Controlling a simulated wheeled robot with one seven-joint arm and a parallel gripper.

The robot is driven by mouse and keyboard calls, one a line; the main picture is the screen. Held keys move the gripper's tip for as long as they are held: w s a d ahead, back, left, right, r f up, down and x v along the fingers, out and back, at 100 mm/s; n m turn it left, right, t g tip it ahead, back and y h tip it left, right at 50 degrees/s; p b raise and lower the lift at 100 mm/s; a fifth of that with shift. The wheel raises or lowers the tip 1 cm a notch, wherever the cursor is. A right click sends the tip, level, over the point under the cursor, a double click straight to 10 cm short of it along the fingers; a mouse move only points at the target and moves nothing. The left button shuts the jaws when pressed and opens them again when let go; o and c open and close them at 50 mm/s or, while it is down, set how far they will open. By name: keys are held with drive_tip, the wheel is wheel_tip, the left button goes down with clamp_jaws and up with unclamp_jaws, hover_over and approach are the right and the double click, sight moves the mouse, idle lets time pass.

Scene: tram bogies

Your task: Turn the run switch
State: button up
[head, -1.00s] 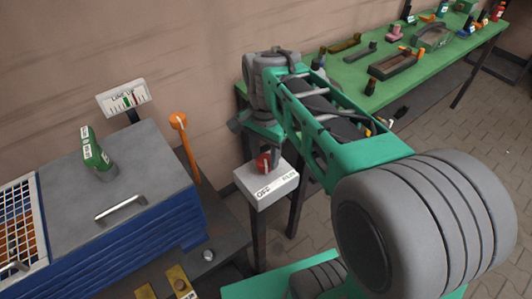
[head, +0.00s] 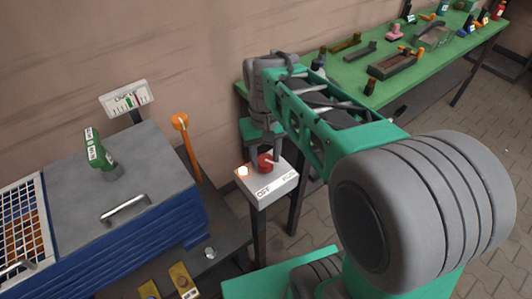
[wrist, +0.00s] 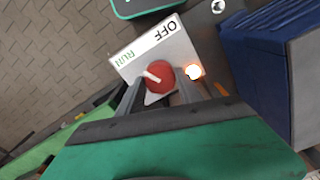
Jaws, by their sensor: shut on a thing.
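The run switch is a red round knob (wrist: 160,77) with a white pointer, on a pale box (wrist: 185,45) marked OFF and RUN. In the wrist view the pointer is turned toward the RUN side. A lamp (wrist: 193,72) beside the knob glows. My gripper (wrist: 158,88) has a finger on either side of the knob and is shut on it. In the head view the knob (head: 265,161) shows below my gripper (head: 264,147), and the lit lamp (head: 243,171) is to its left.
A blue cabinet (head: 140,225) with a grey top stands left of the box, with an orange lever (head: 188,145) between them. A gauge (head: 127,99) is behind the cabinet. A green workbench (head: 345,93) with tools is at the back right.

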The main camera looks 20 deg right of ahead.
sight(265, 160)
drive_tip(key=shift+n, duration=1.3)
drive_tip(key=o, duration=1.4)
drive_tip(key=shift+c, duration=0.2)
wheel_tip(265, 160, up, 8)
drive_tip(key=shift+f, duration=0.1)
